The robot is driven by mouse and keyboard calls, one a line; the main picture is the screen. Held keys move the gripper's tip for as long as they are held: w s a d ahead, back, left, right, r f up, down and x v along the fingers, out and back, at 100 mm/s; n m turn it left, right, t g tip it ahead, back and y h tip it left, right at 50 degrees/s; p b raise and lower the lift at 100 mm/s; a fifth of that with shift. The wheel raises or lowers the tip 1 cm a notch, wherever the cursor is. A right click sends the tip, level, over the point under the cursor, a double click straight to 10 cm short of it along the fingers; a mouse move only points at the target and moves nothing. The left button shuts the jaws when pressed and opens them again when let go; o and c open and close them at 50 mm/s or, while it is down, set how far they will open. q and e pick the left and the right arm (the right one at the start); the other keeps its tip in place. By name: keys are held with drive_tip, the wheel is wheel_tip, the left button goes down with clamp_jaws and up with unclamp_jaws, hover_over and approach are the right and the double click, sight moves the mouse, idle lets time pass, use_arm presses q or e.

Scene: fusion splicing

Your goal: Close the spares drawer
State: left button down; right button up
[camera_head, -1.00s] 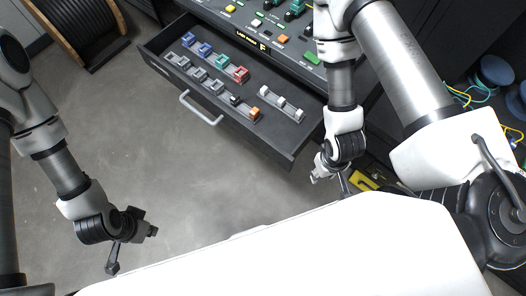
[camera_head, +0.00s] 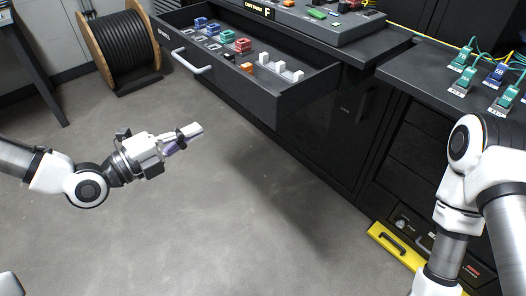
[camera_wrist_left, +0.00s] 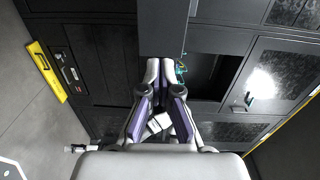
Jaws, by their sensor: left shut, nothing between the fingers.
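The spares drawer (camera_head: 228,88) is dark and stands pulled out from the bench at the top of the head view. Its pale bar handle (camera_head: 190,65) is on the front face. Inside are rows of blue, grey, red, white and orange parts. My left gripper (camera_head: 197,129) is in front of and below the drawer front, apart from the handle in the head view, with its fingers together and empty. In the left wrist view the shut fingers (camera_wrist_left: 160,64) point at a dark grey panel, and I cannot tell if that is the drawer. My right gripper is outside the frame.
A cable reel (camera_head: 133,48) stands on the floor at the upper left. A bench with green and blue connectors (camera_head: 462,60) is at the right. A yellow bar (camera_head: 397,245) lies low along the cabinet. The grey floor before the drawer is open.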

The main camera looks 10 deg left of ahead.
use_arm(q)
drive_tip(key=b, duration=0.3)
approach(253, 99)
drive_tip(key=x, duration=0.6)
drive_tip(key=shift+d+f, duration=0.2)
drive_tip(key=shift+d, duration=0.05)
drive_tip(key=shift+w+d, duration=0.2)
drive_tip(key=shift+w, duration=0.2)
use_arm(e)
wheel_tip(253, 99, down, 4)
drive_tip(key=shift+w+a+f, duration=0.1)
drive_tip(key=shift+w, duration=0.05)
